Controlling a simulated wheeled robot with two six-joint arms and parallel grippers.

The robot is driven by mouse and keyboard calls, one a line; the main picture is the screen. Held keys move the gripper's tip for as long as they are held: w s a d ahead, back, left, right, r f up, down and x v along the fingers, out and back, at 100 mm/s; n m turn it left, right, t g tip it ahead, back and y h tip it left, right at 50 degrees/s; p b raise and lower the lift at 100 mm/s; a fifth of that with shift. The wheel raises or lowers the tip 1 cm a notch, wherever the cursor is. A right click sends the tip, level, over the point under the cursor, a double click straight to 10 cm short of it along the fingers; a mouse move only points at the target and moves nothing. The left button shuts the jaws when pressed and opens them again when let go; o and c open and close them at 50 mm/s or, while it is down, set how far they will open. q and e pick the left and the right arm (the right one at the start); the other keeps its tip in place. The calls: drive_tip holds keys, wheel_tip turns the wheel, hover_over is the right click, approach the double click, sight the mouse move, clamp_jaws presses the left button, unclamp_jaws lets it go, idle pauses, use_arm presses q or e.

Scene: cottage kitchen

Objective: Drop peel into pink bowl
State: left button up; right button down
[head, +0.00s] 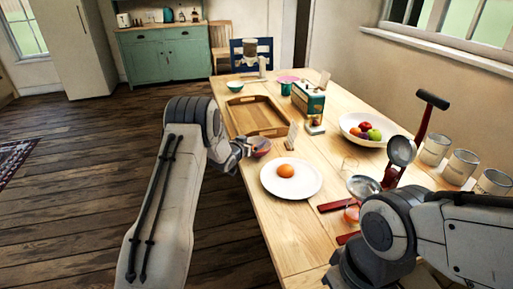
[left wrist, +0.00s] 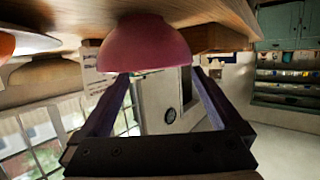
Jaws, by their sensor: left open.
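The pink bowl (head: 261,149) stands at the table's left edge, just right of my left gripper (head: 244,149). In the left wrist view the bowl (left wrist: 146,45) appears upside down near the fingertips, between the two spread fingers; I cannot tell whether they touch it. My left gripper is open. A round orange piece (head: 285,170) lies on a white plate (head: 303,187), nearer than the bowl; I cannot tell whether it is peel or whole fruit. Another small orange thing (head: 352,215) shows beside my right arm. My right arm enters from the right; its gripper is out of sight.
A wooden tray (head: 272,118) lies behind the bowl. A fruit bowl (head: 349,128), a green radio (head: 308,97) and several metal cans (head: 463,166) stand on the table. A red device with a metal cup (head: 400,151) stands near my right arm.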

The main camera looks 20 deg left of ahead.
use_arm(q)
drive_tip(key=v, duration=1)
drive_tip(key=shift+s+b, duration=0.25)
drive_tip(key=shift+b, duration=0.05)
drive_tip(key=shift+r, duration=0.1)
drive_tip(key=s+d+r+m+g+p, duration=0.1)
drive_tip(key=s+d+r+g+p, duration=0.15)
drive_tip(key=s+d, duration=0.35)
drive_tip(key=s+d+r+m+g+p, duration=0.1)
drive_tip(key=s+d+r+g, duration=0.2)
drive_tip(key=d, duration=0.4)
drive_tip(key=s+d+r+m+g+p, duration=0.1)
drive_tip(key=s+d+r+p, duration=0.1)
drive_tip(key=s+d+r, duration=0.4)
drive_tip(key=s+d+r+m+g+p, duration=0.1)
drive_tip(key=s+g, duration=0.3)
drive_tip(key=s, duration=1)
drive_tip(key=s+d+r+m+g+p, duration=0.2)
drive_tip(key=s+d+r+g+p, duration=0.1)
drive_tip(key=s, duration=1.2)
drive_tip(key=shift+d+r+g+y, duration=0.2)
drive_tip(key=shift+d+g+y, duration=0.1)
drive_tip(key=shift+d+g, duration=0.3)
